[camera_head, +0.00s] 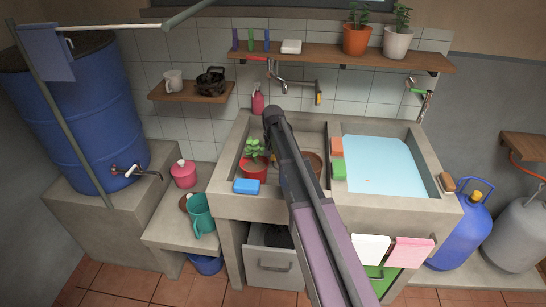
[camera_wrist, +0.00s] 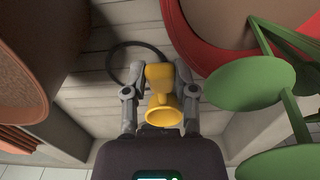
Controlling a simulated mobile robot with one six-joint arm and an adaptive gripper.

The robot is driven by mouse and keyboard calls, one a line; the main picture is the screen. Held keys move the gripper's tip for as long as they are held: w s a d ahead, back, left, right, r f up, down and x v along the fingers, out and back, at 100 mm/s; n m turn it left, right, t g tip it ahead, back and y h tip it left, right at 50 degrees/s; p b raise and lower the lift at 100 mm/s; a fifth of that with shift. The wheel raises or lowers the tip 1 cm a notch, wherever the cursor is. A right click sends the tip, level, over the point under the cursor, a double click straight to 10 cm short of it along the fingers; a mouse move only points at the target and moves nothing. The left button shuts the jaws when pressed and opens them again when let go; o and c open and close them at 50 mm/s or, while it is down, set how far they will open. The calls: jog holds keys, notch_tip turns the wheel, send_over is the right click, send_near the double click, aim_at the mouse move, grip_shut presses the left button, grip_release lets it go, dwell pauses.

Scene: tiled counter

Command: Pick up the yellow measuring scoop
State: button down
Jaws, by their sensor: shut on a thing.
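The yellow measuring scoop (camera_wrist: 164,115) is in the middle of the wrist view, with a round cup-like end nearest the camera. My gripper (camera_wrist: 157,84) is shut on it, one grey finger on each side. A dark ring or loop (camera_wrist: 114,65) lies on the slatted grey surface behind the scoop. In the head view my arm reaches into the left basin of the sink (camera_head: 232,160) and hides the gripper.
A green plant in a red pot (camera_head: 254,168) stands close by; its leaves (camera_wrist: 250,82) crowd the right of the wrist view. A brown pot (camera_wrist: 22,70) is close on the left. A blue sponge (camera_head: 247,186) lies on the rim. The right basin (camera_head: 384,165) holds water.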

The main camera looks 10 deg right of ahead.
notch_tip(320, 180, up, 12)
jog(key=p, duration=1.1)
jog(key=s+a, duration=0.3)
jog(key=s, duration=0.6)
jog(key=s+a+f, duration=0.1)
jog(key=s+a, duration=0.2)
jog(key=s, duration=0.7)
jog(key=c, duration=1.2)
grip_release()
grip_shut()
jog(key=shift+r, duration=0.15)
